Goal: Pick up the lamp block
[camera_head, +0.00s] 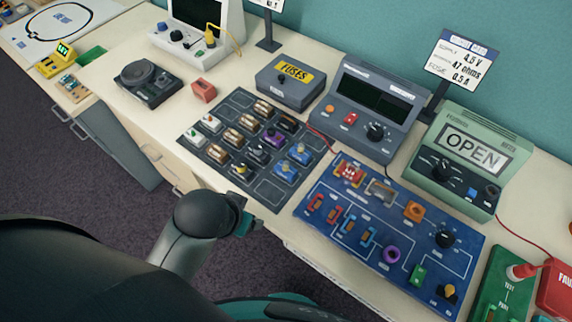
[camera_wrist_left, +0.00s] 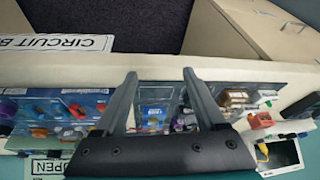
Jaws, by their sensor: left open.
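Small component blocks sit in rows on a dark grey tray (camera_head: 217,115). A block with a yellow bulb-like top (camera_head: 240,170) is near the tray's front edge and may be the lamp block; I cannot read its label. Blue blocks (camera_head: 286,171) stand to its right. My left gripper (camera_head: 243,222) is in front of the tray's near edge, partly hidden by its own wrist. In the left wrist view my left gripper (camera_wrist_left: 160,75) is open and empty, with a blue block (camera_wrist_left: 152,118) seen between its fingers. My right gripper is not in view.
A blue circuit board (camera_head: 385,235) with several parts lies right of the tray. Behind stand a fuse box (camera_head: 291,82), a grey meter (camera_head: 369,110) and a green tester (camera_head: 463,160) reading OPEN. A red block (camera_head: 203,90) is left of the tray.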

